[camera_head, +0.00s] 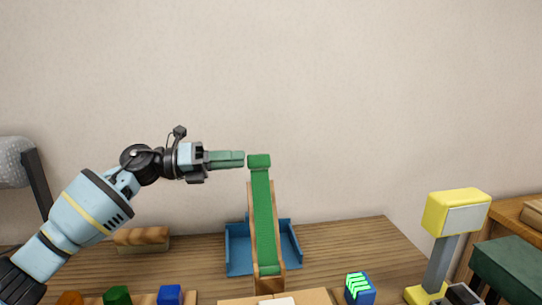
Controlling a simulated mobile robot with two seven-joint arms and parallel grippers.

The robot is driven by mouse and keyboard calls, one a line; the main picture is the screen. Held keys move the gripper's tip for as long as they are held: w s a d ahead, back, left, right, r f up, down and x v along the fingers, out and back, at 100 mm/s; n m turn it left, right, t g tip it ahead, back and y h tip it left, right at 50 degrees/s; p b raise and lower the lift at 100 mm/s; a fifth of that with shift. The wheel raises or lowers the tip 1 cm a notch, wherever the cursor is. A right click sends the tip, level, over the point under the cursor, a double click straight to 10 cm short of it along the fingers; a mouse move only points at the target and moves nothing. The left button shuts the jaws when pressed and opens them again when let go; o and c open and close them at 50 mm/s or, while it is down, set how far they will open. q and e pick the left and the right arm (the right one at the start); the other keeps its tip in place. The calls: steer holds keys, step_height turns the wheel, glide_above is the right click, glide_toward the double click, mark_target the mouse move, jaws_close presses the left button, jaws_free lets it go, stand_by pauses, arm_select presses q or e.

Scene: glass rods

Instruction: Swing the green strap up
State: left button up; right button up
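The green strap (263,222) is a long, narrow band that stands steeply along a wooden ramp-like frame (279,230) in the middle. Its top end has a wider green block (259,161), and its lower end is near the table's front. My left gripper (243,159) reaches in from the left with its greenish fingers pointing right. Its fingertips are just left of the top block, with a small gap visible between them. The fingers are seen from the side, so whether they are apart is unclear. My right gripper is out of view.
A blue tray (238,256) surrounds the frame's base. Orange, green (117,296) and blue (170,295) blocks sit at front left, near a wooden block (141,240). A blue cube with green stripes (360,289) and a yellow-headed stand (457,212) are at right.

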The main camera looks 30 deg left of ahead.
mark_target(267, 158)
arm_select(q)
steer(key=p+x, duration=0.1)
steer(key=x, duration=0.5)
steer(key=shift+d+r, duration=0.1)
steer(key=shift+r, duration=0.05)
steer(key=shift+p+x, duration=0.35)
steer(key=shift+x, duration=0.5)
steer(key=shift+f, duration=0.2)
jaws_close()
